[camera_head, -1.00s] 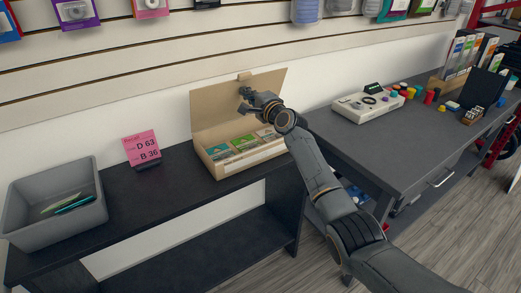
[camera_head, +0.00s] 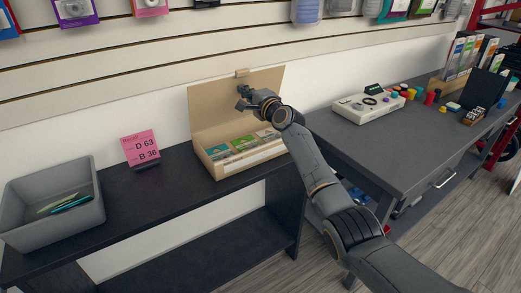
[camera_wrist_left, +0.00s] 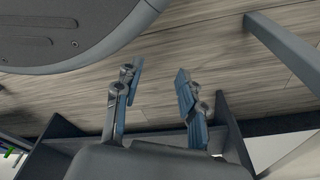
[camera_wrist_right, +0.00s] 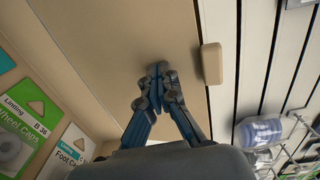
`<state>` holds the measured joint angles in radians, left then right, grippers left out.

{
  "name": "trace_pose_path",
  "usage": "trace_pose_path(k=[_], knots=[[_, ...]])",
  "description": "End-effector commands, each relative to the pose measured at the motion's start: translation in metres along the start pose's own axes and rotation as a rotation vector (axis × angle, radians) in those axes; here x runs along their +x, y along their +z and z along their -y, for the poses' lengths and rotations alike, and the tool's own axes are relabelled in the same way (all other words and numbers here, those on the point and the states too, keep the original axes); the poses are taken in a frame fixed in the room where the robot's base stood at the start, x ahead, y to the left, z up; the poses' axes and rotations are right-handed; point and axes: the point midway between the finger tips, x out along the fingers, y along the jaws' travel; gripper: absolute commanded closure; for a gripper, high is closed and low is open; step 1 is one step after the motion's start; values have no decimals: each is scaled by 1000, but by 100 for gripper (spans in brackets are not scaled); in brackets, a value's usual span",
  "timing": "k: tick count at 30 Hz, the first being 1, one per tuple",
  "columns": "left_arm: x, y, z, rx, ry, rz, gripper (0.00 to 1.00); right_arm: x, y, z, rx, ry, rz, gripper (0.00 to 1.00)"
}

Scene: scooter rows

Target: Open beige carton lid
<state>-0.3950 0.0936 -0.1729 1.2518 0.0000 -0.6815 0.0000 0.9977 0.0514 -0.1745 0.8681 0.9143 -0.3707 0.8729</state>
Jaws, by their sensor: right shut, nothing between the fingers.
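The beige carton (camera_head: 245,160) stands on the dark shelf with its lid (camera_head: 212,108) raised upright at the back, near the wall. Several packets, some with green labels (camera_head: 218,152), lie inside the carton. My right gripper (camera_head: 242,103) is at the inner face of the lid, near its upper edge, and is shut and empty. In the right wrist view the shut fingertips (camera_wrist_right: 158,70) lie before the lid's inner face (camera_wrist_right: 120,40), close to its tab (camera_wrist_right: 211,63); I cannot tell if they touch. In the left wrist view my left gripper (camera_wrist_left: 157,80) is open and empty over the floor.
A grey bin (camera_head: 50,205) with a few packets and a pink sign (camera_head: 140,149) stand left of the carton. A dark workbench (camera_head: 385,150) with a white device (camera_head: 368,104) is on the right. The shelf between sign and carton is clear.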

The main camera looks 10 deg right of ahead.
Motion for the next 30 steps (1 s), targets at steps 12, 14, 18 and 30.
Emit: trace_pose_path(k=[12,14,18,30], knots=[[-11,-16,1,-3,-1,-11,60,4,0,0,0,0,1,100],[-12,-17,1,-3,-2,-11,60,4,0,0,0,0,1,100],[-13,-18,1,-3,-2,-11,60,5,0,1,0,0,1,100],[-17,-24,1,-4,-2,-17,60,6,0,0,0,0,0,100]])
